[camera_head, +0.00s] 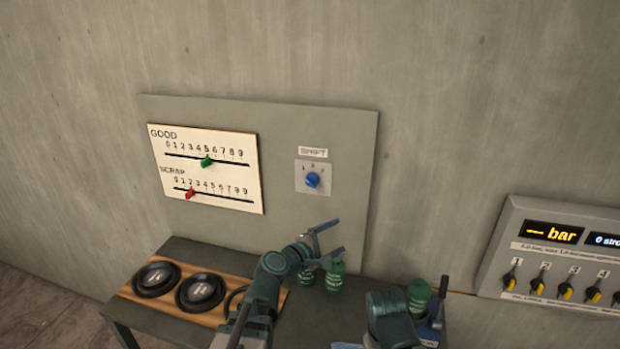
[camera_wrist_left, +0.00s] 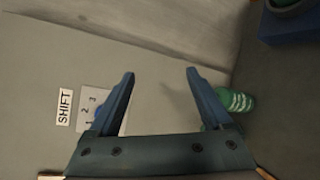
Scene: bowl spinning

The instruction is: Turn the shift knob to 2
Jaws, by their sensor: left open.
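The shift knob (camera_head: 312,179) is a round blue knob on a small light plate (camera_head: 313,191) with the SHIFT label (camera_head: 313,153) above it, on the grey wall board. Numbers 1, 2 and 3 are printed around it. I cannot tell exactly which one it points at. My left gripper (camera_head: 334,240) is open and empty, below and slightly right of the knob, apart from it. In the left wrist view the left gripper (camera_wrist_left: 160,80) has its jaws spread, and the knob (camera_wrist_left: 99,111) is partly hidden behind the left finger. My right arm shows at the bottom, its fingertips not clearly seen.
A GOOD/SCRAP slider board (camera_head: 207,172) hangs left of the knob. A switch panel (camera_head: 560,262) is at the right.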

